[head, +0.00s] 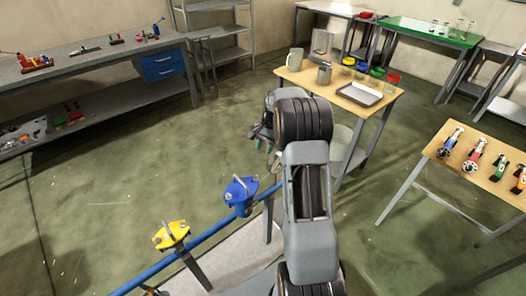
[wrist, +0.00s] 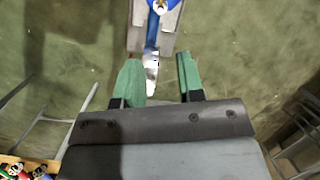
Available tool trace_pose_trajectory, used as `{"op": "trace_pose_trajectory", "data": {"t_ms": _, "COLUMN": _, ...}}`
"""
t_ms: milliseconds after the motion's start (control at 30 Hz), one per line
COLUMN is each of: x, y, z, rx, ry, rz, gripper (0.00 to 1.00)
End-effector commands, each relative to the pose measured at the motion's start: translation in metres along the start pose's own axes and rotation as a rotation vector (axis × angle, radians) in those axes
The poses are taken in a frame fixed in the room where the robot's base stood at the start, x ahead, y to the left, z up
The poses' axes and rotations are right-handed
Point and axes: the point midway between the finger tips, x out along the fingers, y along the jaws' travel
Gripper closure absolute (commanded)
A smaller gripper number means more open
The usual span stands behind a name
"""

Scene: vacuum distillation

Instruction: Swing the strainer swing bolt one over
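A blue pipe (head: 208,233) runs low over a grey bench and carries a yellow-topped fitting (head: 171,235) and a blue-topped fitting (head: 240,191). The strainer and its swing bolt are too small for me to tell apart on these. My gripper (wrist: 159,80) has two green fingers set apart with nothing between them in its grasp. In the wrist view a blue body (wrist: 165,4) shows at the top edge, with a blue pipe below it that ends in a silver piece (wrist: 151,73) beyond the fingers. In the head view my arm hides much of the gripper.
A wooden table (head: 325,92) with a tray and jars stands behind my arm. Another wooden table (head: 470,176) at the right holds several coloured valves. A workbench (head: 95,57) with tools stands at the left. Green floor (head: 110,185) is open between them.

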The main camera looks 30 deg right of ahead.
Motion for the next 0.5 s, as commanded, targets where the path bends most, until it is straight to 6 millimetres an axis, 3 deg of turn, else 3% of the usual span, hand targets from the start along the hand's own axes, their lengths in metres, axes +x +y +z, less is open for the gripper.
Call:
{"op": "trace_pose_trajectory", "data": {"t_ms": 267, "x": 0.0, "y": 0.0, "z": 0.0, "rx": -0.001, "ry": 0.001, "rz": 0.0, "gripper": 0.65}}
{"op": "trace_pose_trajectory", "data": {"t_ms": 500, "x": 0.029, "y": -0.025, "z": 0.009, "rx": -0.07, "ry": 0.052, "rz": 0.008, "gripper": 0.65}}
